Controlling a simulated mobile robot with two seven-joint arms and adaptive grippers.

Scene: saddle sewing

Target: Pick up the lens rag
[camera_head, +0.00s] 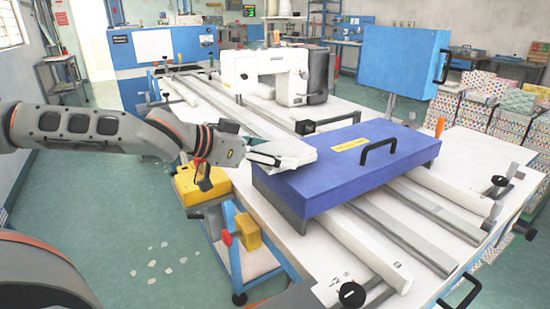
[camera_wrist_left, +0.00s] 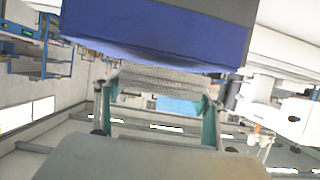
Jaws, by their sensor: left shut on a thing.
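My left gripper (camera_head: 262,156) reaches in from the left beside the near left corner of the blue box (camera_head: 345,165). It is shut on the lens rag (camera_head: 290,151), a flat whitish cloth at the box's left end. In the left wrist view the rag (camera_wrist_left: 160,78) shows as a grey, textured strip across the fingertips, just below the blue box (camera_wrist_left: 155,35). I cannot tell whether the rag touches the box. My right gripper is not in view.
A white worktable (camera_head: 310,245) with long rails carries the blue box, which has a black handle (camera_head: 379,152). A white sewing machine (camera_head: 280,75) stands behind it. A yellow case (camera_head: 200,185) and a blue cart (camera_head: 225,255) are on the near left side.

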